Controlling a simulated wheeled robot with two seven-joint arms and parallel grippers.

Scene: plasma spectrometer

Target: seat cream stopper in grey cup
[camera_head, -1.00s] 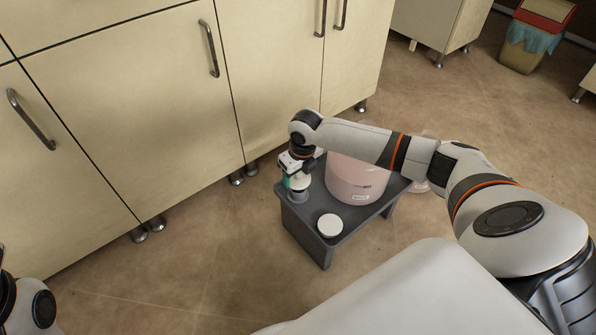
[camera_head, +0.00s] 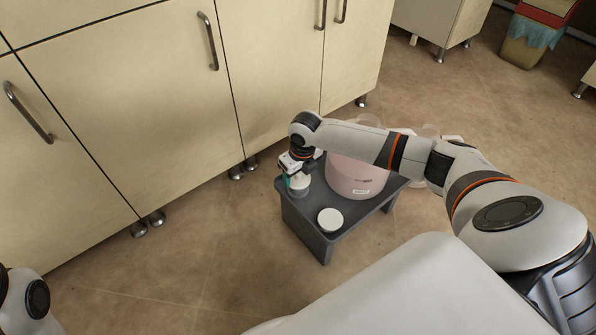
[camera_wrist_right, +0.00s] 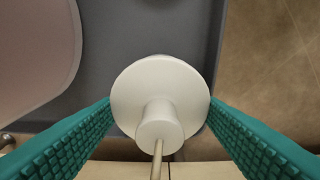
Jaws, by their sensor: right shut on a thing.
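My right gripper (camera_head: 293,183) is at the far left corner of the small grey table. Its teal fingers are shut on the cream stopper (camera_head: 301,182). In the right wrist view the stopper (camera_wrist_right: 158,100) is a pale wide disc with a narrower knob, held at its rim between both pads. The grey cup (camera_head: 299,192) stands on the table directly under the stopper. The stopper hides most of the cup, and I cannot tell whether it is fully down in it. My left gripper is out of view; only part of my left arm shows at the lower left.
The grey table (camera_head: 312,231) also carries a large pink container (camera_head: 356,178) right of the gripper, under my right forearm, and a white round lid (camera_head: 330,219) near the front. Cream cabinets (camera_head: 190,90) stand behind. Open floor lies left of the table.

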